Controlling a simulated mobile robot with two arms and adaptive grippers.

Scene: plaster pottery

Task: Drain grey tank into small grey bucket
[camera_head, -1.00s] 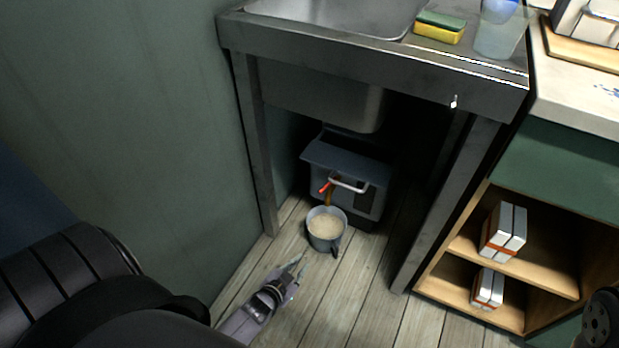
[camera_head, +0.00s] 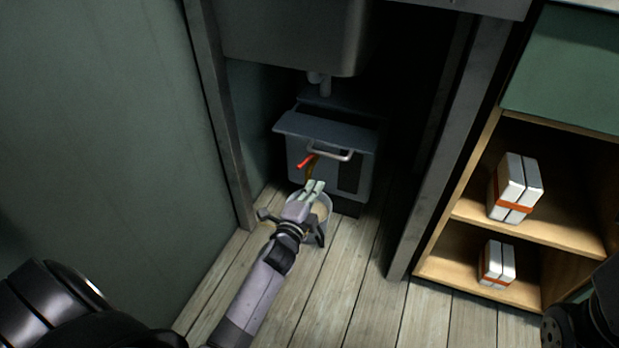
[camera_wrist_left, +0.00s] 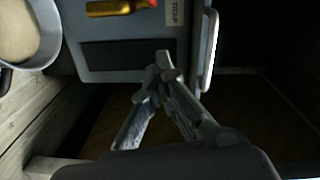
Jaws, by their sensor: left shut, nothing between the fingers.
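The grey tank (camera_head: 365,168) stands on the floor under the sink, with a lid and a light handle (camera_head: 330,151) on its front. Its red tap lever (camera_head: 306,161) points left; a brass tap body (camera_wrist_left: 105,8) shows in the left wrist view. The small grey bucket (camera_head: 328,226) stands upright below the tap, holding beige liquid, and is partly hidden by my gripper. It also shows in the left wrist view (camera_wrist_left: 50,38). My left gripper (camera_head: 315,187) is shut and empty, over the bucket in the head view, just below the tap. Whether liquid is flowing is unclear.
Metal sink legs (camera_head: 215,115) stand left and right (camera_head: 440,150) of the tank. A drain pipe (camera_head: 325,85) comes down behind its lid. A green wall is at left. A wooden shelf (camera_head: 570,230) with white boxes (camera_head: 516,188) is at right. The floor (camera_head: 365,285) in front is clear.

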